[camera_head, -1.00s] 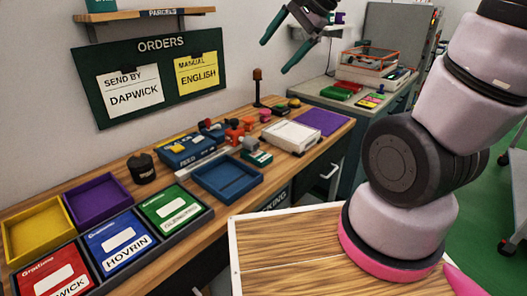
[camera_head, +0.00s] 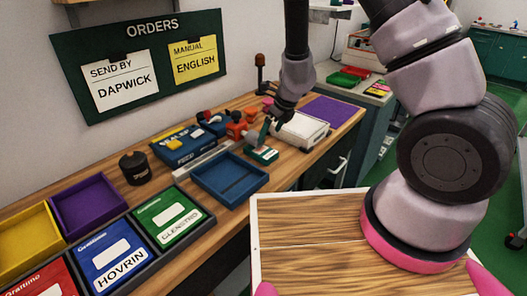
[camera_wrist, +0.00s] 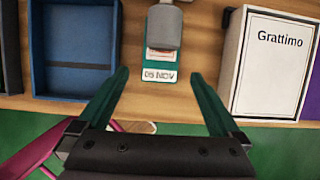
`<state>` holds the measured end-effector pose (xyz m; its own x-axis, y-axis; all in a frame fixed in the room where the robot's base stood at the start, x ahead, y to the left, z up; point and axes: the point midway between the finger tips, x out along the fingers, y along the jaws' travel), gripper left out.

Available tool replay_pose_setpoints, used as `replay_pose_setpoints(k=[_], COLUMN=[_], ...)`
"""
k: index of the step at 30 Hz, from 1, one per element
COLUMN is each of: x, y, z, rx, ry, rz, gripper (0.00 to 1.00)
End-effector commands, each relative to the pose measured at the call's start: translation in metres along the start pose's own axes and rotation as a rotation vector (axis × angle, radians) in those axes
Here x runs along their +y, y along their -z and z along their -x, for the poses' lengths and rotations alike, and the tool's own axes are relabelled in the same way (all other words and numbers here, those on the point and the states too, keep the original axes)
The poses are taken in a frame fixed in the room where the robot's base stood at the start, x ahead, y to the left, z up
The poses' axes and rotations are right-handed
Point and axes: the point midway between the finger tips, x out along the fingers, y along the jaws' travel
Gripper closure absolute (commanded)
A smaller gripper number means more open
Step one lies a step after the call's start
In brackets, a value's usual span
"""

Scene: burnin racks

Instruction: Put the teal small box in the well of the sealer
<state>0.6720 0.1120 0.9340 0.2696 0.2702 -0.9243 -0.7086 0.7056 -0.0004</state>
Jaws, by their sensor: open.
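My gripper (camera_head: 266,138) is open and empty over the bench. In the wrist view its two green fingers (camera_wrist: 160,75) are spread, with a teal item between and beyond their tips. The blue sealer (camera_head: 172,152) stands on the bench to the left, against the wall side. Its well cannot be made out.
A blue open tray (camera_head: 230,196) lies left of the teal item. A white "Grattimo" box (camera_wrist: 268,65) lies to its right, near a purple mat (camera_head: 332,110). Coloured trays and boxes fill the bench's left end. A black pot (camera_head: 136,168) stands behind them.

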Motion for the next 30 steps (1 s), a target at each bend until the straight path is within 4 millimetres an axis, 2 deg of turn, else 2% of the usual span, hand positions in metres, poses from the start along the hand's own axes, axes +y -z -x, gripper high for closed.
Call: replay_pose_setpoints(k=[6, 14, 22, 25, 30], x=[0.000, 0.000, -0.003, -0.002, -0.003], y=[0.001, -0.001, -0.003, -0.004, -0.004], z=[-0.033, -0.055, -0.093, -0.101, -0.103], rx=[0.003, 0.000, 0.001, -0.001, -0.002], ry=[0.000, -0.001, -0.002, -0.002, -0.002], rz=[0.001, 0.002, 0.001, 0.002, 0.002], gripper=[0.00, 0.00, 0.00, 0.00, 0.00])
